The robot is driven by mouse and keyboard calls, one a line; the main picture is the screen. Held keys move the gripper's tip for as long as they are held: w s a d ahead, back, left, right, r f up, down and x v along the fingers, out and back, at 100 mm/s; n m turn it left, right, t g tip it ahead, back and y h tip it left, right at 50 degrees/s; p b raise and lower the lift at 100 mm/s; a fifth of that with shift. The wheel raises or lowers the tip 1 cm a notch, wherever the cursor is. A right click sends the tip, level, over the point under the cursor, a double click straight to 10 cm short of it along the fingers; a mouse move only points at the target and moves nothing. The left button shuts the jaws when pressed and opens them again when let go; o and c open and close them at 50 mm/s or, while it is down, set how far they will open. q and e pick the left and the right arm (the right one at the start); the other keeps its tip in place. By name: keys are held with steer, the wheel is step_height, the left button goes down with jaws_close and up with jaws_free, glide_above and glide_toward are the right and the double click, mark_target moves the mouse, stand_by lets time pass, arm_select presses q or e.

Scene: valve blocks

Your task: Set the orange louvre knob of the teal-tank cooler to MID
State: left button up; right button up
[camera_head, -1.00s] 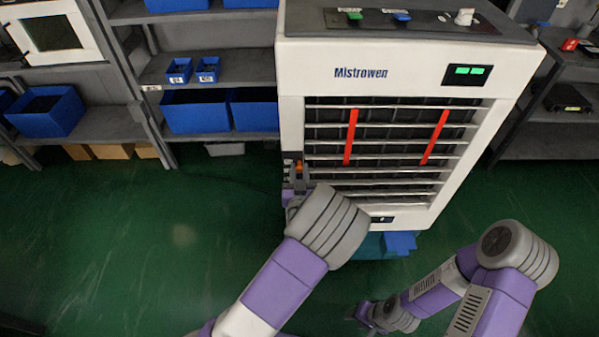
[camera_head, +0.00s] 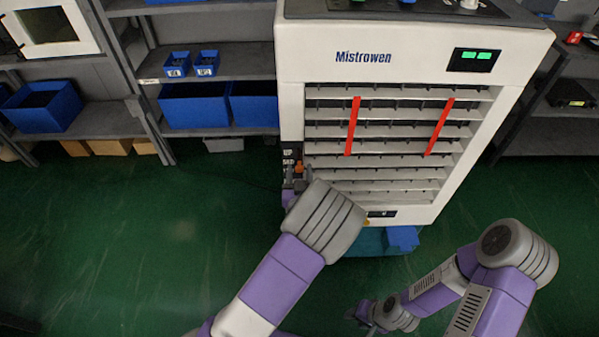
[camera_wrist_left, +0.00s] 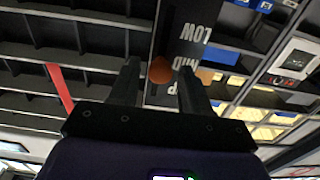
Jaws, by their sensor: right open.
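The white cooler (camera_head: 420,65) stands upright in the head view, with a teal tank (camera_head: 358,243) at its foot. Its orange louvre knob (camera_head: 299,168) is at the left edge of the grille and also shows in the left wrist view (camera_wrist_left: 160,70). There it sits level with the MID label (camera_wrist_left: 186,66), between LOW and UP. My right gripper (camera_head: 359,311) is open and empty, low over the floor, away from the cooler.
Grey shelves with blue bins (camera_head: 45,107) stand at the left and behind the cooler. Another dark shelf (camera_head: 545,145) is at the right. Two red strips (camera_head: 352,127) hang on the louvre slats. The green floor at the left is clear.

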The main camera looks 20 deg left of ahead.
arm_select(q)
steer(key=v, duration=0.7)
steer(key=shift+s+p, duration=0.3)
steer(key=shift+p, duration=0.05)
stand_by(0.4)
